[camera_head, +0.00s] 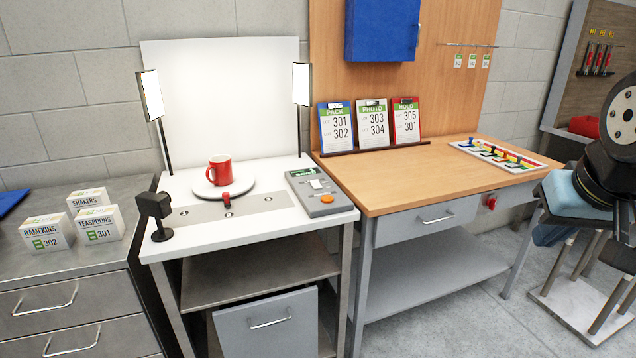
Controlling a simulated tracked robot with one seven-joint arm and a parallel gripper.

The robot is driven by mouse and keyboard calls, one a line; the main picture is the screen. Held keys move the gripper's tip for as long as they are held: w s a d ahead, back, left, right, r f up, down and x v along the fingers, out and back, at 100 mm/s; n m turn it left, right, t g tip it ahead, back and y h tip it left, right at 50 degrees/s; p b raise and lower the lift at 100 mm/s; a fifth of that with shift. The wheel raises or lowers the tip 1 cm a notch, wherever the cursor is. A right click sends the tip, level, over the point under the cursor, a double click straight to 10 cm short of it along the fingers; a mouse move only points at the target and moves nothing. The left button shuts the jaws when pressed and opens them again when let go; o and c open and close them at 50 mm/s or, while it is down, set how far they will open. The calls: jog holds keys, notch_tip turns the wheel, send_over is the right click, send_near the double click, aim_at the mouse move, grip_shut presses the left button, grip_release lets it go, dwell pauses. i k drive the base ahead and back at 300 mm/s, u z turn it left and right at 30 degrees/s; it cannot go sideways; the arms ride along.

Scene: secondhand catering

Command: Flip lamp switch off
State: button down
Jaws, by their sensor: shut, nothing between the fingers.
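Two upright lamp panels, the left lamp (151,95) and the right lamp (302,84), stand at the sides of a white backdrop, and both faces look bright white. A grey control box (299,193) lies on the right of the white photo table. It has a green label, a pale switch (316,184) and an orange button (327,199). The switch's exact position is too small to tell. Part of my arm shows at the right edge, far from the box. My gripper's fingertips cannot be made out.
A red mug (219,171) stands on a round white turntable (206,190), with a small red piece in front. A black camera-like device (155,206) stands at the table's left front. The wooden bench (400,182) is mostly clear. A stool (575,302) stands at right.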

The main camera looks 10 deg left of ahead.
aim_at(315, 184)
jog(key=u, duration=0.5)
jog(key=i, duration=1.25)
